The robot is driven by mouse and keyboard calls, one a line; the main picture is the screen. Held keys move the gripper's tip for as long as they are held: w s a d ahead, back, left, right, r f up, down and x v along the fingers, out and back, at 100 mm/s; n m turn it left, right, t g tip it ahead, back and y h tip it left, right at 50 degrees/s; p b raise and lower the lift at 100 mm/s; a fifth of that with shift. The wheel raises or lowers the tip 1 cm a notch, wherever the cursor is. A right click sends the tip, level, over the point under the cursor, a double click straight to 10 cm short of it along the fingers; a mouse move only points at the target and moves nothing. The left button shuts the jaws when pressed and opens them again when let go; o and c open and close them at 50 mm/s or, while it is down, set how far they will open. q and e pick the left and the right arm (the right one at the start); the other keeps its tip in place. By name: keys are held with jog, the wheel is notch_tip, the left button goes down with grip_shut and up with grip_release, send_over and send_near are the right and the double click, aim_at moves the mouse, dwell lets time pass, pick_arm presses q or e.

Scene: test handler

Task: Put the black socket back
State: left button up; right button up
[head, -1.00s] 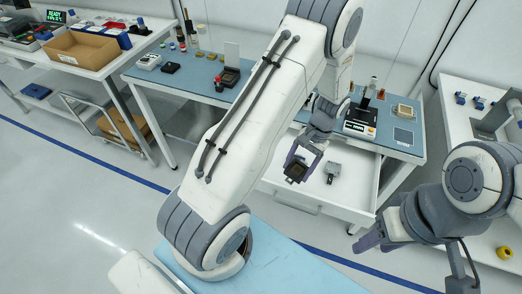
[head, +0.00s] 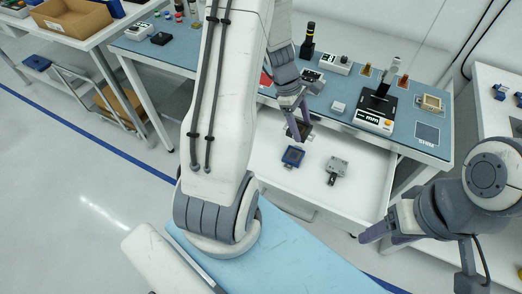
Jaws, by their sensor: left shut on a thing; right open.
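My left gripper (head: 299,129) hangs over the back part of the open white drawer (head: 352,197), fingers pointing down. It is shut on the black socket (head: 305,130), which is dark, squarish and partly hidden by the fingers. A blue socket (head: 293,156) lies on the drawer floor just in front of the gripper. A grey metal fixture (head: 337,168) lies to its right in the drawer.
The blue-topped bench (head: 346,97) above the drawer holds a black press-like device (head: 379,102), a tan square tray (head: 430,103), a small white box (head: 338,107) and a dark bottle (head: 308,42). My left arm hides part of the bench. Bare drawer floor shows around the two parts.

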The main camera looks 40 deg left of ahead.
pick_arm(q)
send_over(265, 146)
jog(key=a, duration=0.1)
jog(key=shift+n, duration=0.4)
jog(key=f, duration=0.3)
jog(key=f+p, duration=0.1)
jog(key=f, duration=0.2)
jog(key=shift+s+a+f, duration=0.1)
jog(key=shift+s+f, duration=0.1)
jog(key=shift+f, duration=0.15)
jog(key=shift+s+a+f, duration=0.1)
jog(key=shift+f, duration=2)
jog(key=shift+f, duration=0.2)
jog(key=o, duration=1.6)
jog(key=shift+c, duration=0.2)
jog(key=shift+r, duration=0.1)
